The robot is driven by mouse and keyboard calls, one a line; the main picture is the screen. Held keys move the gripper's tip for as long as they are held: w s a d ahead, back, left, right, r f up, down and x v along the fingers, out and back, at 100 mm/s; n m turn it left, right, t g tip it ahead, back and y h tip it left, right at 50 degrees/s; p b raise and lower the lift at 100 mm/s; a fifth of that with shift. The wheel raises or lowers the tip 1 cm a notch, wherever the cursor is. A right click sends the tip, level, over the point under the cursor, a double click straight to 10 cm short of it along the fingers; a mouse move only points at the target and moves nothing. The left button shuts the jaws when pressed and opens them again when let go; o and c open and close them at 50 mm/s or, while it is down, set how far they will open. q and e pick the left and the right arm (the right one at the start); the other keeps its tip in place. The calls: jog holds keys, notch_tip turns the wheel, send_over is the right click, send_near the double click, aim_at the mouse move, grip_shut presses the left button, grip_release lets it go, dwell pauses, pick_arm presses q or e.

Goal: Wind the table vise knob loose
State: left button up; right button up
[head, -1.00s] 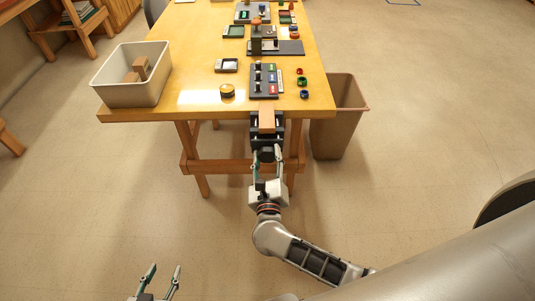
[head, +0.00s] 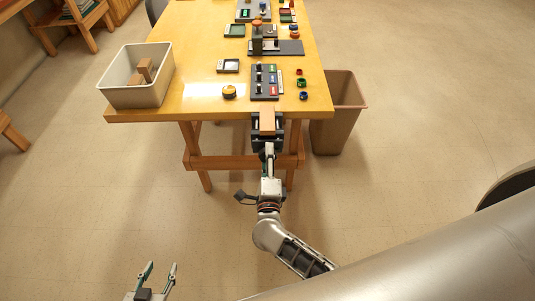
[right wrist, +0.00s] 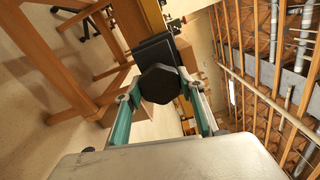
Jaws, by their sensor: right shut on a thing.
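The table vise (head: 266,132) is black and clamped on the table's front edge, with a wooden block (head: 267,122) at its top. Its knob (right wrist: 159,84) is a dark, many-sided disc that fills the middle of the right wrist view. My right gripper (right wrist: 164,103) has one green-padded finger on each side of the knob and is shut on it. In the head view my right gripper (head: 269,160) is right in front of the vise and hides the knob. My left gripper (head: 160,268) is low at the left, open and empty, away from the table.
The wooden table (head: 195,103) carries a grey bin (head: 120,95) with wooden blocks, a yellow round knob (head: 229,92) and a dark switch panel (head: 264,95). A brown waste bin (head: 338,125) stands on the floor right of the vise.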

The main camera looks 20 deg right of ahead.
jog(key=n, duration=0.3)
jog(key=shift+n, duration=1.7)
jog(key=o, duration=1.1)
jog(key=shift+o, duration=0.2)
